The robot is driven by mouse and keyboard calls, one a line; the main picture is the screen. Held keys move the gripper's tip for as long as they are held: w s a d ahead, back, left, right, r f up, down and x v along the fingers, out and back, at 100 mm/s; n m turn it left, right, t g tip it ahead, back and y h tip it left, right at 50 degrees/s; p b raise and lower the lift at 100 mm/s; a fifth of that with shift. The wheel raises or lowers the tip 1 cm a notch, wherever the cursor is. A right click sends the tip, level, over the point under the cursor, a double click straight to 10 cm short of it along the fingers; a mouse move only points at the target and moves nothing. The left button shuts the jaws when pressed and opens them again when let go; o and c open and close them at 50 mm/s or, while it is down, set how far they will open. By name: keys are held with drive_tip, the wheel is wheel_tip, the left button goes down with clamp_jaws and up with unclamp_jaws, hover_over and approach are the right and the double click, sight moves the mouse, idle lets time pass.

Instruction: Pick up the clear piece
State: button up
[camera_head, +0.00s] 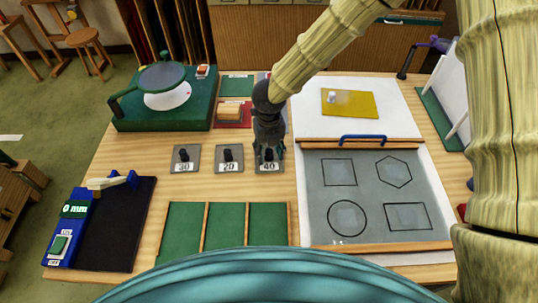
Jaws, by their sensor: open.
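My gripper (269,152) is dark and points down at the middle of the table, over the grey plate labelled 40 (272,166). Its fingers are small and dark here, and I see nothing held between them. I cannot tell whether it touches the plate or its dark knob. The grey panel (376,181) at the right carries a square, a hexagon, a circle and a rectangle in dark outline. Anything transparent lying on it is hard to tell from the panel.
Plates labelled 30 (186,165) and 20 (230,165) stand left of my gripper. A green sectioned tray (207,228) lies in front. A yellow sheet (349,103) lies on a white board (305,119). A green-based device (166,120) and a blue-black gauge (117,240) occupy the left.

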drive_tip(key=shift+s, duration=0.1)
drive_tip(key=shift+c, duration=0.3)
drive_tip(key=c, duration=0.9)
drive_tip(key=shift+c, duration=0.2)
drive_tip(key=shift+r, duration=0.15)
